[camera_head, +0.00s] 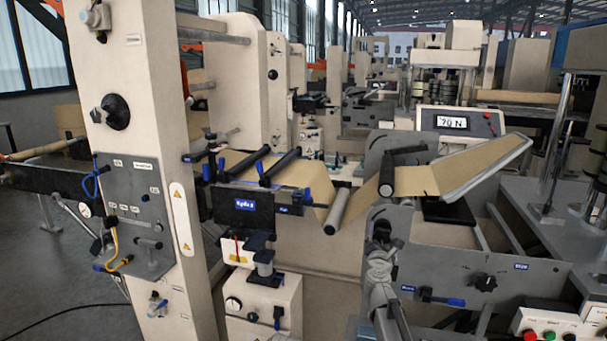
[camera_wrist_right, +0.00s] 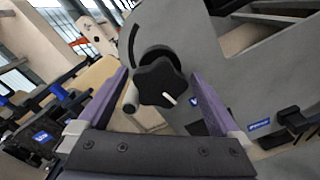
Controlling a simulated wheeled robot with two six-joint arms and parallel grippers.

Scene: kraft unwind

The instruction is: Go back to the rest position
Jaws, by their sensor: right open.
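My right gripper (camera_head: 379,228) shows in the head view in front of the grey side plate (camera_head: 450,243), its arm rising from the bottom edge. In the right wrist view my right gripper (camera_wrist_right: 160,76) is open, with its two purple fingers apart. A black star-shaped knob (camera_wrist_right: 160,82) with a white pointer mark lies between and beyond the fingers. I cannot tell whether the fingers touch it. My left gripper is not in view.
A brown kraft web (camera_head: 305,175) runs over rollers (camera_head: 350,198) to a tilted tray (camera_head: 490,168). A display (camera_head: 453,123) reads 70 N. A beige machine column (camera_head: 140,150) stands left.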

